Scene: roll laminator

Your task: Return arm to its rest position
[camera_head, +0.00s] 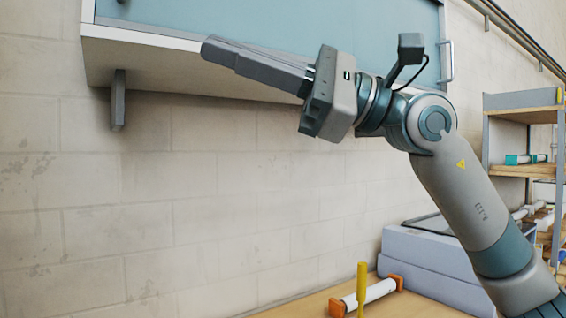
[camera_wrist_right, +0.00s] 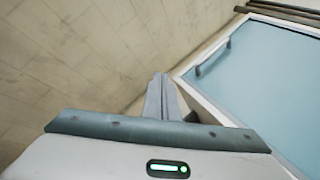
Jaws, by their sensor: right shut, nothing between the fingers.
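My right arm (camera_head: 455,190) reaches in from the lower right in the head view, bent at the elbow and raised. My right gripper (camera_head: 210,48) points left in front of the lower part of a wall cabinet. Its fingers are together with nothing between them. The fingers also show in the right wrist view (camera_wrist_right: 160,92), held together, beside the cabinet. Whether they touch the cabinet I cannot tell. My left gripper is in neither view.
The wall cabinet (camera_head: 280,22) has a blue door and a handle (camera_head: 446,62); a bracket (camera_head: 118,100) hangs below it. Below stand a wooden table (camera_head: 300,308), a white roll with orange ends (camera_head: 378,291), a yellow post (camera_head: 361,285) and a grey box (camera_head: 425,245). Shelves (camera_head: 520,115) stand right.

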